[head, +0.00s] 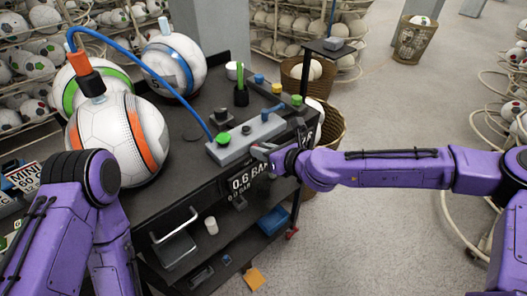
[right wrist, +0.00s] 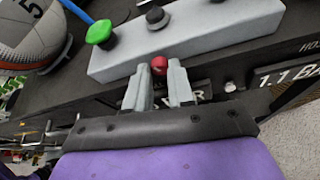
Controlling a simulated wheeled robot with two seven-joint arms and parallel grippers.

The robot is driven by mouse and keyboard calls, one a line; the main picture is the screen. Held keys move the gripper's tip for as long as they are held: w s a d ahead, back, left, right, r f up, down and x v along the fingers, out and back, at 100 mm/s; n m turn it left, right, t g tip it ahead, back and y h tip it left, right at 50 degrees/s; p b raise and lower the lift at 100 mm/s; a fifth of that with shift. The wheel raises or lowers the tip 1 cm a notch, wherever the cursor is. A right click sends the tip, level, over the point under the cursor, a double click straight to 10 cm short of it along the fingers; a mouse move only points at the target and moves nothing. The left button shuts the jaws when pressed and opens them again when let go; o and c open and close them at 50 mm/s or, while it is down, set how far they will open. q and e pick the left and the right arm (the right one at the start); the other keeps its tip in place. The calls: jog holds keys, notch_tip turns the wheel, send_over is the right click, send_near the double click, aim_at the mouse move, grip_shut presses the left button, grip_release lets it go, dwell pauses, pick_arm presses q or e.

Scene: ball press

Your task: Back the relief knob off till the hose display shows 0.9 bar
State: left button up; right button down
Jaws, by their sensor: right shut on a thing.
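A grey valve block (head: 240,138) sits along the front edge of the black cart top. It carries a green knob (right wrist: 100,32) at its left end and a dark knob (right wrist: 157,17) on top. A small red knob (right wrist: 159,65) is on its front face. My right gripper (right wrist: 160,80) is shut on the red knob; my gripper and arm hide that knob in the head view. To the right in the right wrist view, a partly cut-off display (right wrist: 290,75) reads 1.1 bar under letters starting "HO". Another display (head: 246,180) reads 0.6 BAR. My left gripper is out of view.
A blue hose (head: 165,70) runs from an orange fitting (head: 85,70) on a white-orange ball (head: 118,135) to the block. Other balls, small coloured knobs and a green-topped holder (head: 241,95) crowd the cart. Open floor (head: 370,230) lies to the right.

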jog(key=n+b, duration=0.1)
jog(key=n+t+h+b, duration=0.1)
jog(key=n+h+b, duration=0.1)
jog(key=shift+s+a+f+n+t, duration=0.1)
jog(key=shift+s+a+n+t, duration=0.1)
jog(key=shift+a+n+t, duration=0.1)
dwell(0.4)
jog(key=c, duration=1)
grip_release()
jog(key=shift+o, duration=0.2)
jog(key=b+v, duration=0.1)
jog(key=v, duration=0.9)
jog(key=shift+s+b, duration=0.3)
jog(key=shift+b, duration=0.05)
